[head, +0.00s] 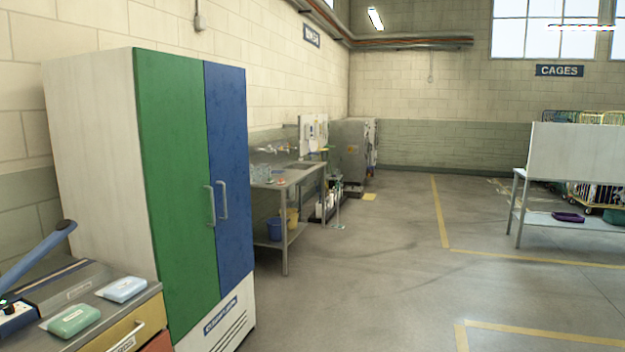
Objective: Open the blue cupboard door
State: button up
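A tall white cupboard (100,140) stands at the left with two doors side by side. The blue cupboard door (229,145) is the right one and looks shut. Its upright metal handle (223,201) sits near its left edge, beside the handle of the green door (175,180), which also looks shut. My gripper does not show in this view.
A drawer unit (125,325) with a green packet (74,320) and a white-blue packet (121,289) on top stands before the cupboard at lower left. A metal table (285,180) stands beyond the blue door. The floor (350,280) to the right is clear.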

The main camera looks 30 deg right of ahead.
aim_at(225, 85)
jog(key=z, duration=0.6)
jog(key=i, duration=2.3)
jog(key=u, duration=0.8)
jog(key=i, duration=1.05)
jog(key=u, duration=0.4)
